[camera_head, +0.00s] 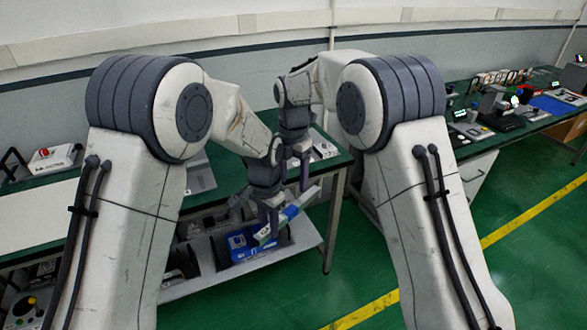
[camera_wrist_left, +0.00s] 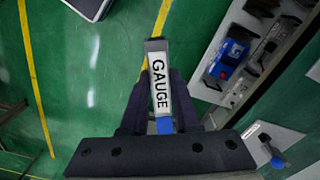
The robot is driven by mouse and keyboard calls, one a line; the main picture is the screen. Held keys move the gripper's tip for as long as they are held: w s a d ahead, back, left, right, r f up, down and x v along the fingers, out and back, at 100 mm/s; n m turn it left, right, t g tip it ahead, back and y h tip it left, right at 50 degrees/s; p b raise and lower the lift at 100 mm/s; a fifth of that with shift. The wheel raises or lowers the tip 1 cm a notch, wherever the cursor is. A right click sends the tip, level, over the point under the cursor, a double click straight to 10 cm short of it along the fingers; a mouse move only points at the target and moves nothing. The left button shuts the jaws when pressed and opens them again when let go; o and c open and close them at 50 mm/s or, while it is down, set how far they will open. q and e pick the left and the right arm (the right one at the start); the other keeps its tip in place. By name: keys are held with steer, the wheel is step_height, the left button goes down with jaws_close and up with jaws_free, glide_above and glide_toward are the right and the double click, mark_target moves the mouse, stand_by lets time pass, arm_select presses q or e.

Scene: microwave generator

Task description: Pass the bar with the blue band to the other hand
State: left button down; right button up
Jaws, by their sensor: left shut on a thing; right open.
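The bar with the blue band (camera_head: 307,197) is pale grey and is held tilted, its right end higher, in the head view. My left gripper (camera_head: 274,226) is shut on it. In the left wrist view the bar (camera_wrist_left: 157,62) lies between my left fingers (camera_wrist_left: 160,88). It shows a white label reading GAUGE and a blue patch near the palm. My right gripper (camera_head: 294,180) is open and empty, fingers pointing down, just above the bar's upper right end in the head view. I cannot tell how far apart they are in depth.
A blue box (camera_head: 238,247) sits on the grey lower shelf (camera_head: 190,287) beneath my left gripper. A green-topped bench (camera_head: 335,163) stands behind my grippers. Another bench on the right carries several devices and a blue mat (camera_head: 550,105). Green floor is open in front.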

mark_target(293, 204)
step_height(293, 204, down, 9)
steer(key=shift+r, duration=0.2)
jaws_close()
arm_select(q)
steer(key=c, duration=0.6)
jaws_free()
steer(key=shift+o, duration=0.2)
